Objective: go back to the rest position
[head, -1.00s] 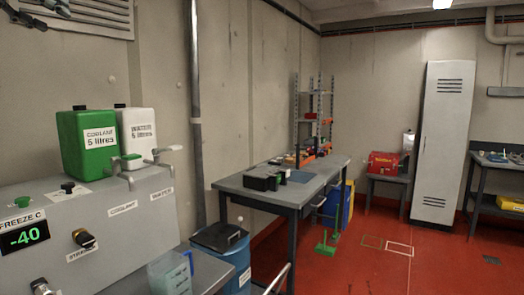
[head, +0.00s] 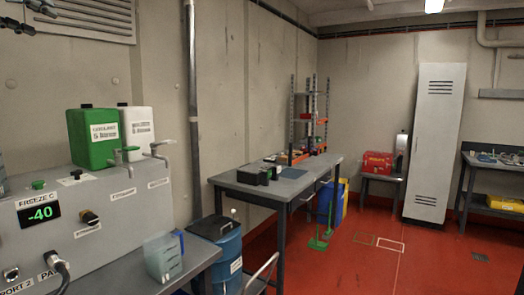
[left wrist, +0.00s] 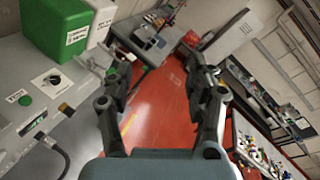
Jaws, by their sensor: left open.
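My left gripper shows at the top left corner of the head view (head: 32,14), only partly in frame. It also shows in the left wrist view (left wrist: 160,78), where its two dark fingers stand wide apart with nothing between them. It hangs in free air over the red floor, clear of the grey machine. My right gripper is in neither view.
The grey machine (head: 110,205) stands at the left with a green coolant can (head: 92,138) and a white can (head: 136,128) on top. A clear jug (head: 163,257) and a blue bin (head: 228,252) stand beside it. A workbench (head: 270,187) is behind; red floor (head: 345,270) is free.

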